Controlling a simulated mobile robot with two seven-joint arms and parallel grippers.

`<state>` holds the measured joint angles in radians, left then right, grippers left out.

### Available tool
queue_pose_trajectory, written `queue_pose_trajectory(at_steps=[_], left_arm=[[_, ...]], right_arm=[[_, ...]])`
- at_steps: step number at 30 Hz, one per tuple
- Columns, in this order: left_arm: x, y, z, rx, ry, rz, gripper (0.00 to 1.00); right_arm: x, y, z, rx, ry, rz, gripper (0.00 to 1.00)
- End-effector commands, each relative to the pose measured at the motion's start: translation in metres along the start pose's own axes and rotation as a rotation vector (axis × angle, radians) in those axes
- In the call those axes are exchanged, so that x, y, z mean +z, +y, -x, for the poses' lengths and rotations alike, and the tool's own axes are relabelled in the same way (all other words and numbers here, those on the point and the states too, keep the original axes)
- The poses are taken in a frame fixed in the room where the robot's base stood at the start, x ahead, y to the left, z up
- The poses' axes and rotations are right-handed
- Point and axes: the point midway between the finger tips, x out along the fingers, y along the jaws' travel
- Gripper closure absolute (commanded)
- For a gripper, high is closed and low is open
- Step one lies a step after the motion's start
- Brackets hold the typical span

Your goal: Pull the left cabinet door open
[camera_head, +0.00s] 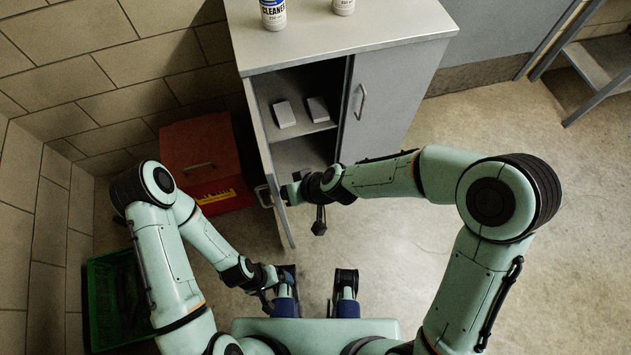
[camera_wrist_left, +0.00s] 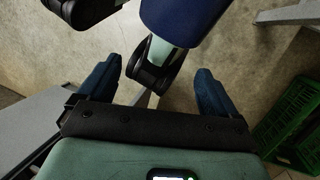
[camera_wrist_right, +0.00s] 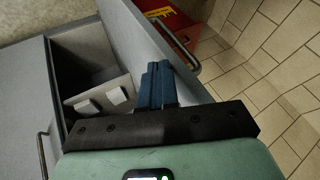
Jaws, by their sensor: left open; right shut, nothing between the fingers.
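The grey cabinet (camera_head: 395,95) has its left door (camera_head: 272,160) swung open, seen nearly edge-on in the head view. The door's handle (camera_head: 263,197) is on its outer face. The right door (camera_head: 385,100) is closed. My right gripper (camera_head: 290,192) is shut and empty, on the inner side of the left door near its free edge. In the right wrist view its blue fingers (camera_wrist_right: 158,82) are together beside the door panel (camera_wrist_right: 150,45); I cannot tell if they touch it. My left gripper (camera_head: 278,277) is open and empty, low in front of my body, away from the cabinet.
Two small pale boxes (camera_head: 284,114) sit on the cabinet shelf. A spray-type can (camera_head: 272,15) labelled cleaner stands on top. A red box (camera_head: 200,155) stands beyond the door by the wall. A green crate (camera_head: 118,300) is at left. Floor at right is clear.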

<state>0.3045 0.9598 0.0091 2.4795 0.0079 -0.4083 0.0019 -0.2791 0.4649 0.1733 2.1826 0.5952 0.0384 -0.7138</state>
Motion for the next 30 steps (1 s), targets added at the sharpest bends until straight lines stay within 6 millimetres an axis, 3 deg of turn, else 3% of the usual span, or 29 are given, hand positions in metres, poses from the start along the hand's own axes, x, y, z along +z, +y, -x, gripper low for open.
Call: queue_pose_trajectory(at_steps=[3, 12, 18, 30], left_arm=[[0.003, 0.002, 0.007, -0.001, -0.009, 0.0, 0.08], [0.013, 0.005, 0.025, -0.008, -0.04, 0.003, 0.08], [0.012, 0.008, 0.033, -0.007, -0.036, 0.002, 0.08], [0.012, 0.009, 0.035, -0.006, -0.035, 0.001, 0.08]], right_arm=[[0.002, -0.032, -0.012, 0.038, 0.035, -0.07, 1.0], [-0.003, -0.076, -0.039, 0.122, 0.118, -0.224, 1.0], [-0.007, -0.09, -0.049, 0.149, 0.147, -0.278, 1.0], [-0.008, -0.095, -0.054, 0.161, 0.159, -0.301, 1.0]])
